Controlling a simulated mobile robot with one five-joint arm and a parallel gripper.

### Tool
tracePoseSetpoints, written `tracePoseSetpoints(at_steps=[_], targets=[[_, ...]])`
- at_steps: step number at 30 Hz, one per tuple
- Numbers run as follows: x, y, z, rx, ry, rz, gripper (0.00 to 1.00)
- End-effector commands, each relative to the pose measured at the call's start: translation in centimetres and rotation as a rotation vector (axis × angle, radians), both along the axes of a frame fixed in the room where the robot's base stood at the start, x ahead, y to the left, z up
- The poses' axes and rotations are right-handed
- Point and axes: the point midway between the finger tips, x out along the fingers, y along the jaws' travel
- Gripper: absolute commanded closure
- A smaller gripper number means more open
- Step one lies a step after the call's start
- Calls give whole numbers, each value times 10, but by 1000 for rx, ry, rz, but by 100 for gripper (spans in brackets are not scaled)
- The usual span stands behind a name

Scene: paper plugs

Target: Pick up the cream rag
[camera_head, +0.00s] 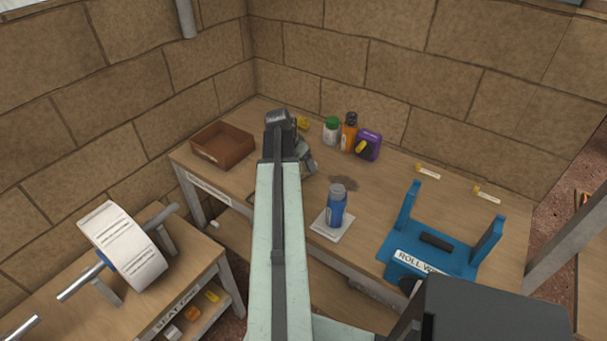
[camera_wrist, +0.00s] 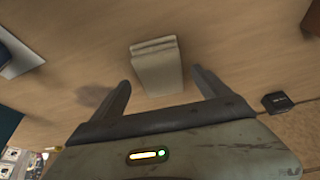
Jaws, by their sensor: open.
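The cream rag (camera_wrist: 157,65) lies folded on the wooden bench in the wrist view, just ahead of my gripper. My gripper (camera_wrist: 161,84) is open, its two fingers apart to the left and right of the rag's near end. I see no contact between fingers and rag. In the head view my gripper (camera_head: 307,160) is low over the back part of the bench, partly behind my arm. The rag cannot be made out there, as my arm covers that area.
In the head view, a brown tray (camera_head: 222,146) stands left on the bench. A green-capped jar (camera_head: 331,131), orange bottle (camera_head: 349,134) and purple container (camera_head: 368,146) stand behind right. A blue bottle (camera_head: 337,207) on a white sheet and a blue roll stand (camera_head: 435,262) are in front.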

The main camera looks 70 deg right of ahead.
Motion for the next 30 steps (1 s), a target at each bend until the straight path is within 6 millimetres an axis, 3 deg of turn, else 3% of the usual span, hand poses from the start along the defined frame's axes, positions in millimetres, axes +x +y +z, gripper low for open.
tracePoseSetpoints(at_steps=[1,3,30], targets=[[-1,-4,-17,0,0,-1,13],[-2,-6,-21,0,0,-1,13],[-4,-7,-22,0,0,-2,13]])
